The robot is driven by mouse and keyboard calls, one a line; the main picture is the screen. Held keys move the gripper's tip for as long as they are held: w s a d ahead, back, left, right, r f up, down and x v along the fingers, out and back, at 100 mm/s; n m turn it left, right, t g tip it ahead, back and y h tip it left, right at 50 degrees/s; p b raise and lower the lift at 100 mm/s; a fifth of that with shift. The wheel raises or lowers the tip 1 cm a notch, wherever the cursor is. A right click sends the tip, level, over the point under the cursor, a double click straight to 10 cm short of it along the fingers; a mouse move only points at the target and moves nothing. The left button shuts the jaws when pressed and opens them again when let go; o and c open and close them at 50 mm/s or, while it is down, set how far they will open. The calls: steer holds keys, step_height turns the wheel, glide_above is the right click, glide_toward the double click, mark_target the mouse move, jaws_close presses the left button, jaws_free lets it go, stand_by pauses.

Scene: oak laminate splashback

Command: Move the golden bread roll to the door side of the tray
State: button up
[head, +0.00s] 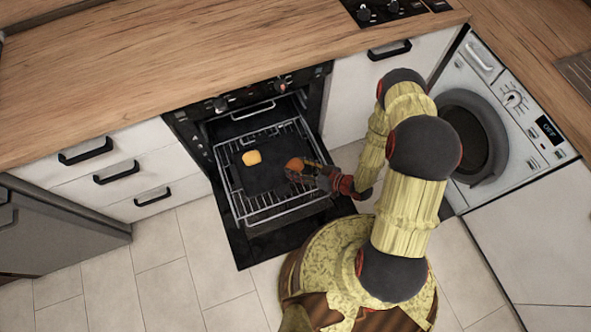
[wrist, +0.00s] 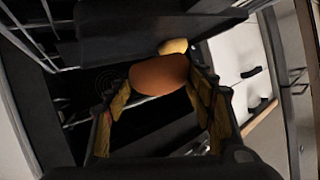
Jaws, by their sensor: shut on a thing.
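The golden-brown bread roll (head: 295,164) is at the right part of the dark tray (head: 246,184) in the head view. My gripper (head: 304,170) reaches in from the right and is shut on it. In the wrist view the roll (wrist: 159,75) is a smooth oval between the two yellow-sided fingers (wrist: 160,100). I cannot tell whether it touches the tray or is held just above it. The tray lies on a wire rack pulled out of the oven.
A yellow rounded piece (head: 251,158) lies on the tray to the left of the roll, apart from it. The wire rack (head: 284,208) surrounds the tray. The oven door (head: 285,239) is open and flat below. The tray's door-side part looks bare.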

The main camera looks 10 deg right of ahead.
mark_target(296, 166)
steer(key=shift+w+a+f+b, duration=0.1)
steer(key=shift+w+f+b, duration=0.1)
steer(key=shift+w+f, duration=0.35)
steer(key=shift+w+a+f+b, duration=0.1)
steer(key=shift+w+f+b, duration=0.2)
steer(key=shift+f, duration=0.35)
steer(key=f, duration=0.1)
steer(key=f+b, duration=0.1)
steer(key=f, duration=0.1)
steer(key=shift+w+f+b, duration=0.2)
steer(key=shift+w+b, duration=0.05)
steer(key=shift+b, duration=0.15)
steer(key=shift+r, duration=0.1)
steer(key=o, duration=1.2)
steer(key=shift+c, duration=0.2)
